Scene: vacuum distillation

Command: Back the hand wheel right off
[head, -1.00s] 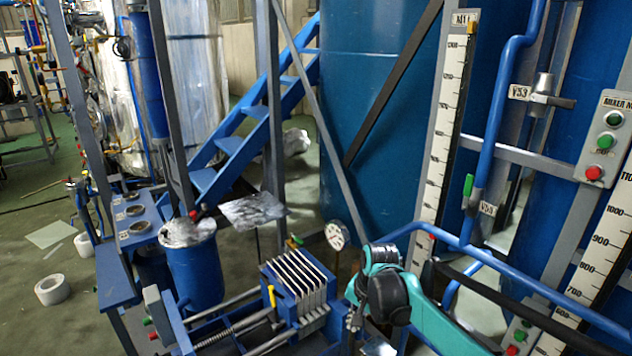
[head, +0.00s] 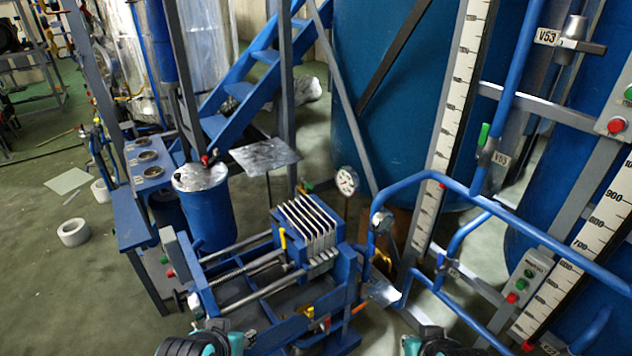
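A blue plate press with pale stacked plates (head: 308,224) stands in the middle of the head view. A threaded spindle (head: 238,272) runs from the plates to the press's blue left end frame (head: 205,303). I cannot make out a hand wheel for certain; the outer side of that end frame is partly hidden or too small to read. Black and teal parts of my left arm show at the bottom edge below the press, and similar parts of my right arm show further right. Neither gripper's fingers are in the picture.
A blue drum (head: 207,215) stands behind the press, beside a blue gauge bench (head: 143,170). A white roll (head: 73,232) lies on the floor, which is largely open at left.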

